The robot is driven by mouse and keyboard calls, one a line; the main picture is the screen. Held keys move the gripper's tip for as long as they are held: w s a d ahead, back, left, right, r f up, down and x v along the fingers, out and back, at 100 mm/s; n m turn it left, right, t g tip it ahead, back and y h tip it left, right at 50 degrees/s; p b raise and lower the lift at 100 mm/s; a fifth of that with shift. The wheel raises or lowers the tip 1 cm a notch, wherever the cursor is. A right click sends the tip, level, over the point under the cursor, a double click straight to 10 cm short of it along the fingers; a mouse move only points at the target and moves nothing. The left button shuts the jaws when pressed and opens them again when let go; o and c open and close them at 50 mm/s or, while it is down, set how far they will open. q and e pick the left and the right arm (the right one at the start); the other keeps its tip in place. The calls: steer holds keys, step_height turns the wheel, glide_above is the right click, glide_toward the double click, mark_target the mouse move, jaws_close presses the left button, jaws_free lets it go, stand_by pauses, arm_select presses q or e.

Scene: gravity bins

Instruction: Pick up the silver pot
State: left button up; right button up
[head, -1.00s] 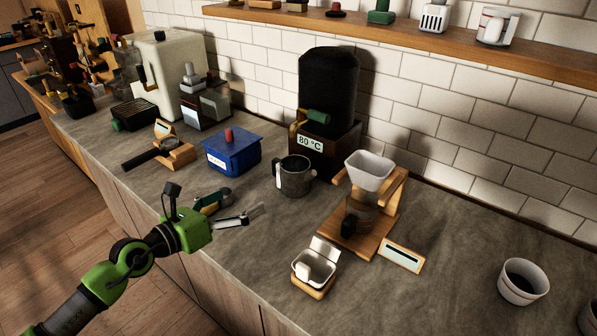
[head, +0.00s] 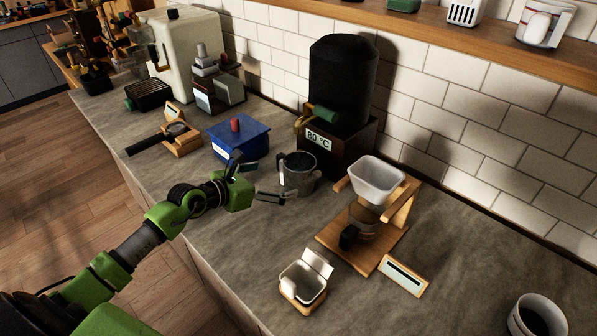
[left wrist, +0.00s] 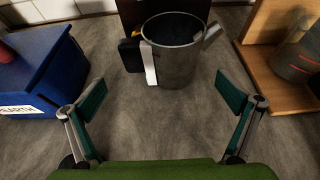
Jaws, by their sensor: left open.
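The silver pot (head: 299,175) is a grey metal jug with a dark handle and a spout. It stands upright on the counter in front of the black dispenser. In the left wrist view the pot (left wrist: 177,62) is straight ahead, its handle on the left and its spout on the right. My left gripper (head: 268,181) is open and empty, low over the counter just left of the pot. In the left wrist view its fingers (left wrist: 161,92) are spread, with the pot beyond the gap between them. My right gripper is out of view.
A blue box (head: 238,140) with a red knob stands left of the pot. The black dispenser (head: 340,90) labelled 80 °C is behind it. A wooden dripper stand (head: 397,218) is to the right. A small metal tray (head: 303,283) sits in front.

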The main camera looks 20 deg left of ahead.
arm_select(q)
steer(key=shift+x, duration=1.1)
steer(key=shift+w, duration=0.25)
steer(key=p+x, duration=0.1)
steer(key=x, duration=0.3)
steer(key=shift+w+d+f, duration=0.2)
steer(key=shift+w+f, duration=0.05)
steer(key=c, duration=1.8)
steer(key=shift+o, duration=0.2)
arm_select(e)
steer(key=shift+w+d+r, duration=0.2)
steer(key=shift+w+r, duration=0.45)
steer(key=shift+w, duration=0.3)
